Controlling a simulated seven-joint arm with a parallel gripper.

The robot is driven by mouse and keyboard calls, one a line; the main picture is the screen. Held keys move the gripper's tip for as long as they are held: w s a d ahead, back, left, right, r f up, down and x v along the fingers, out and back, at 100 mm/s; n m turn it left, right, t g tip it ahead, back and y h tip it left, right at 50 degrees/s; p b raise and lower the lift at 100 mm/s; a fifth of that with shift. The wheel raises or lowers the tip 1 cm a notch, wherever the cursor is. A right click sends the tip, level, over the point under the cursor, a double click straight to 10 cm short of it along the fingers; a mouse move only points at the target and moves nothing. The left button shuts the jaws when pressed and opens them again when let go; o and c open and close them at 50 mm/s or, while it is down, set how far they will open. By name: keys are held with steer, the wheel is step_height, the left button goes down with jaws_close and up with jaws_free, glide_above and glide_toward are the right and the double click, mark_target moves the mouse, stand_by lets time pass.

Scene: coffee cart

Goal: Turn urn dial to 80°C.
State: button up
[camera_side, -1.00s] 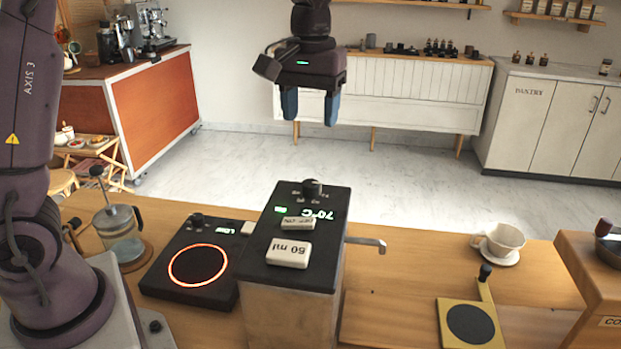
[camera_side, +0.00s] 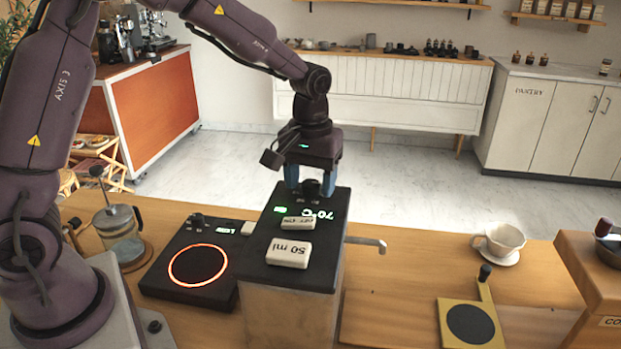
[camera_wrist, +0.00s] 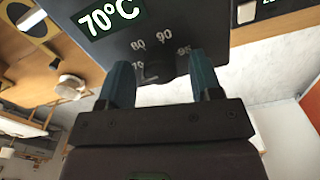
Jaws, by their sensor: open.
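The urn (camera_side: 290,300) is a metal box with a black top on the wooden counter. Its display (camera_side: 317,214) reads 70°C, and the wrist view shows the same reading (camera_wrist: 110,15). The black dial (camera_side: 311,187) is at the far end of the top. In the wrist view the dial (camera_wrist: 158,68) is partly hidden, with marks for 70, 80, 90 and 95 around it. My gripper (camera_side: 310,186) is open, with its blue fingers on either side of the dial. In the wrist view the gripper (camera_wrist: 163,82) shows a gap between each finger and the dial; I cannot tell about contact.
A hot plate with a glowing ring (camera_side: 198,265) and a French press (camera_side: 120,235) stand left. A spout (camera_side: 368,243) sticks out right, and a white cup (camera_side: 500,240) stands further right.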

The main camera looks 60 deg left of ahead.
steer(key=c, duration=0.9)
steer(key=m, duration=0.5)
steer(key=shift+m, duration=0.3)
steer(key=m, duration=0.6)
steer(key=o, duration=0.9)
